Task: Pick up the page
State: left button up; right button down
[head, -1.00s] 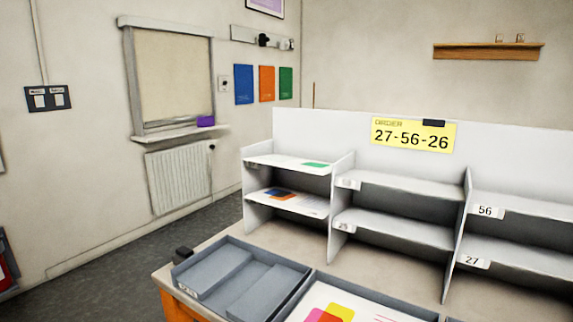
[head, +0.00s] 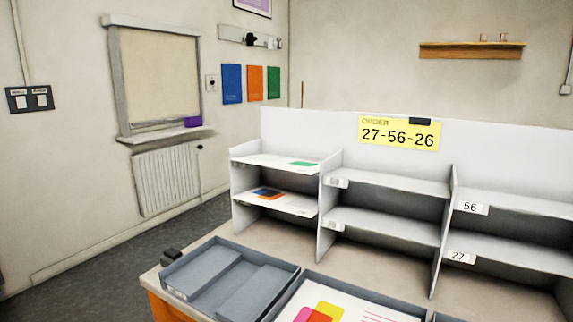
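A white page (head: 378,318) with pink and yellow shapes and thin red lines lies in the front grey tray at the bottom edge, partly cut off. A second page (head: 295,207) with blue and orange shapes lies on the lower left shelf. A third page (head: 265,160) with a green patch lies on the upper left shelf. A yellow card (head: 399,147) on the rack's back panel reads "ORDER 27-56-26". Neither of my grippers is in view.
A grey tray (head: 247,252) with raised panels and no page stands at the table's left corner, beside a small black object (head: 172,255). The white rack's middle shelves (head: 390,183) and right shelves, labelled 56 (head: 470,208) and 27 (head: 458,256), look empty.

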aim_at(310, 167)
jog(key=i+j+z, duration=0.2)
jog(key=j+z, duration=0.15)
jog(key=i+j+z, duration=0.1)
jog(key=j+z, duration=0.2)
jog(key=i+j+z, duration=0.1)
jog(key=j+z, duration=0.25)
jog(key=j, duration=0.15)
jog(key=j+z, duration=0.35)
jog(key=j, duration=0.1)
